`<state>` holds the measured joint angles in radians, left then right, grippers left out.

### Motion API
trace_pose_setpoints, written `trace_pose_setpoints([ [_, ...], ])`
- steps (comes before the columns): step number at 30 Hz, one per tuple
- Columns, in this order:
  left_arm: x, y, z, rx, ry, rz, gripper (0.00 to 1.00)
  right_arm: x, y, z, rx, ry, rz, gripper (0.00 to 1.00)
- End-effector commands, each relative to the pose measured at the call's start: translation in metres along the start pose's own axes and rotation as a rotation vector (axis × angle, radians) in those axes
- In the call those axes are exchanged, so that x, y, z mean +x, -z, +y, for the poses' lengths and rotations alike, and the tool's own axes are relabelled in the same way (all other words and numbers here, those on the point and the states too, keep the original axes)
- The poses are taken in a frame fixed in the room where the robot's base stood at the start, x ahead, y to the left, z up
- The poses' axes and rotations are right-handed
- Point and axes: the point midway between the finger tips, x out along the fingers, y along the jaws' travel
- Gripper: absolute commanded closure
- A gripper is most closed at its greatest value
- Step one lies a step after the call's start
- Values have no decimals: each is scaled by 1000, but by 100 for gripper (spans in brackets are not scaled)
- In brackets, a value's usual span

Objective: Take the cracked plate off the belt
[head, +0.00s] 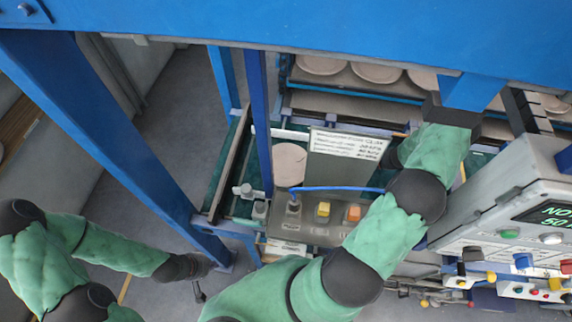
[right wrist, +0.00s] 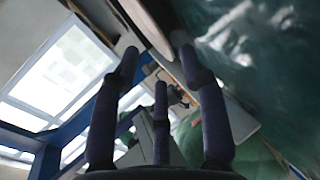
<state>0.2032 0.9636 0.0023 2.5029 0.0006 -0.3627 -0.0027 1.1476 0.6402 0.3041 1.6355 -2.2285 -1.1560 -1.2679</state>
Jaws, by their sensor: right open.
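A pale pinkish plate (head: 289,165) lies on the green belt (head: 226,178) behind the control panel; I cannot make out a crack at this size.
Several plates (head: 376,72) stand on a rear conveyor. A blue post (head: 258,120) and a sign board (head: 345,145) rise beside the belt. A button panel (head: 318,218) and a display box (head: 520,215) stand in front. The floor at left is clear.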

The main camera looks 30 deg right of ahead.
Motion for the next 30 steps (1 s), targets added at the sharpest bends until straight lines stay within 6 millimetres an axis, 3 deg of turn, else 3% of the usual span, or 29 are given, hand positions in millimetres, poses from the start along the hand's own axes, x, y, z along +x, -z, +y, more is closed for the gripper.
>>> trace_pose_setpoints([
  [3, 0, 0, 0, 0, 0, -1, 100, 18, 0, 0, 2, -2, 1, 57],
  [11, 0, 0, 0, 1, 0, -1, 100, 35, 1, 1, 2, -1, 0, 57],
  [19, 0, 0, 0, 1, 0, -1, 100, 72, 2, 3, 3, -1, 0, 57],
  [27, 0, 0, 0, 1, 0, -1, 100, 78, 1, 3, 3, 0, -2, 57],
  [28, 0, 0, 0, 1, 0, -1, 100, 78, 1, 3, 3, 0, -2, 60],
  [30, 0, 0, 0, 1, 0, -1, 100, 77, 1, 3, 3, 0, -2, 80],
])
